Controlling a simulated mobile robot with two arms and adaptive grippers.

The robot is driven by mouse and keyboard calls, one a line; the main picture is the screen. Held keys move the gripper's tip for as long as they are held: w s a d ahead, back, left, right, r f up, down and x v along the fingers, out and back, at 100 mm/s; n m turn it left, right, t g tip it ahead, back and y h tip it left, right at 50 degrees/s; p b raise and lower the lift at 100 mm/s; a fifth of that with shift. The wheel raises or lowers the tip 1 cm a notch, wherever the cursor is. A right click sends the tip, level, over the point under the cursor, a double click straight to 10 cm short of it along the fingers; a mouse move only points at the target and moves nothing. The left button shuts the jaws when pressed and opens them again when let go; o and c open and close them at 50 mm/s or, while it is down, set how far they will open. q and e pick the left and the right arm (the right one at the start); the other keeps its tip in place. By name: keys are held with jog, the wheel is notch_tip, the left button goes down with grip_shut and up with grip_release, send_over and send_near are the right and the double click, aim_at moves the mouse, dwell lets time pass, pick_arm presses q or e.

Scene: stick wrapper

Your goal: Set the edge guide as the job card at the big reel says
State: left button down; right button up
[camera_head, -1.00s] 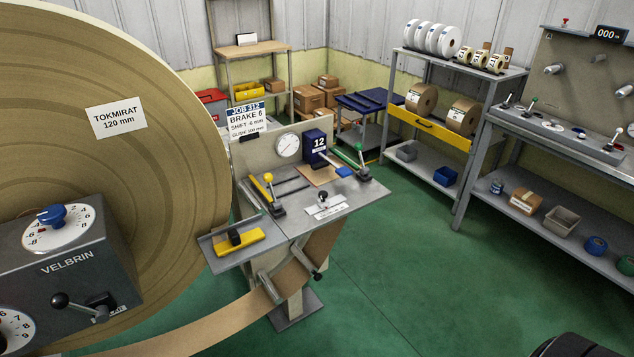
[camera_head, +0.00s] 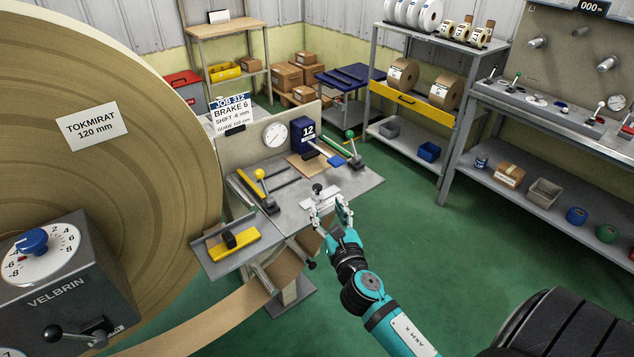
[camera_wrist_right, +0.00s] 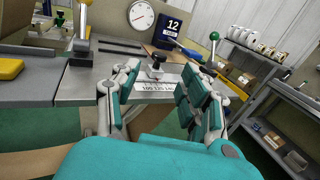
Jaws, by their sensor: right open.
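The job card (camera_head: 232,112) stands behind the small grey table at the big reel (camera_head: 150,150). It reads JOB 312, BRAKE 6, SHIFT -6 mm, GUIDE 100 mm. The edge guide is a small black knob (camera_head: 317,188) over a white scale plate at the table's front; it also shows in the right wrist view (camera_wrist_right: 155,70). The scale (camera_wrist_right: 155,88) there reads about 100, 120 and a partly hidden number. My right gripper (camera_head: 329,207) is open and empty, just in front of the knob, fingers apart on either side below it. My left gripper is out of view.
A yellow-knobbed lever (camera_head: 259,175) and a green-knobbed lever (camera_head: 350,135) flank the guide. A yellow block (camera_head: 232,250) lies on the side tray. The reel and its dial box (camera_head: 60,270) fill the left. Green floor at right is free.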

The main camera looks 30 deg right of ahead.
aim_at(318, 189)
jog(key=x, duration=0.9)
jog(key=shift+w+d+p, duration=0.1)
jog(key=shift+w+p, duration=0.15)
jog(key=shift+p, duration=0.15)
jog(key=shift+c, duration=0.3)
